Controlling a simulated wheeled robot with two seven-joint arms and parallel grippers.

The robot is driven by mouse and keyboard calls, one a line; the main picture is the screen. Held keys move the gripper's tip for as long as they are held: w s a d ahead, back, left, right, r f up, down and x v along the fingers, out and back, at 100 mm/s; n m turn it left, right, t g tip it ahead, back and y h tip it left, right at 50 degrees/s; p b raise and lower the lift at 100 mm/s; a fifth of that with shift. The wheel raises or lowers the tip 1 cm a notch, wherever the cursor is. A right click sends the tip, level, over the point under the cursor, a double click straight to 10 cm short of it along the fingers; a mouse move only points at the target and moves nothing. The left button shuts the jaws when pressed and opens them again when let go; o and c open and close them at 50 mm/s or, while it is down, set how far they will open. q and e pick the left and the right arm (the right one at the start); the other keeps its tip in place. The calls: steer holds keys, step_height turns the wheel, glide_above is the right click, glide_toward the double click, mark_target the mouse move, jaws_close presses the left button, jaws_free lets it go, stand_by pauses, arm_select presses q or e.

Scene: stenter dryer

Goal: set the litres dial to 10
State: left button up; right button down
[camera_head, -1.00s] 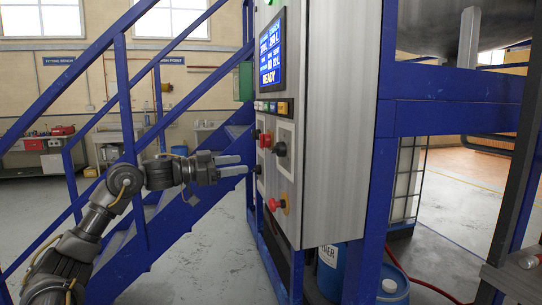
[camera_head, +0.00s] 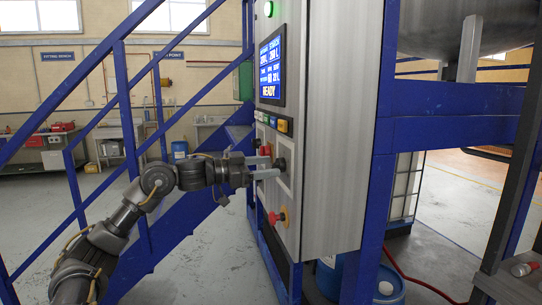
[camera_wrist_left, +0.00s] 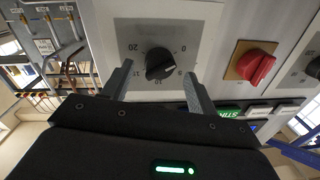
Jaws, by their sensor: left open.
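A black dial (camera_wrist_left: 160,65) on a pale square plate shows in the wrist view, with numbers from 0 to 20 around it. I cannot read its pointer surely. In the head view the dial (camera_head: 281,164) is partly behind my fingers on the front of the steel cabinet. My left gripper (camera_head: 274,167) is open at the dial. In the wrist view its two fingers (camera_wrist_left: 158,82) stand on either side of the knob, with gaps visible. My right gripper is not in view.
A red switch (camera_wrist_left: 255,64) sits beside the dial plate. A red mushroom button (camera_head: 275,217) is lower on the cabinet (camera_head: 333,130). The blue screen (camera_head: 270,70) above reads READY. Blue stair rails (camera_head: 128,110) stand behind my left arm.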

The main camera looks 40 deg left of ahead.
arm_select(q)
steer(key=shift+x, duration=0.85)
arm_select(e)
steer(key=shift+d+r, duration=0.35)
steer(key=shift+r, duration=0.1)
arm_select(q)
steer(key=c, duration=1)
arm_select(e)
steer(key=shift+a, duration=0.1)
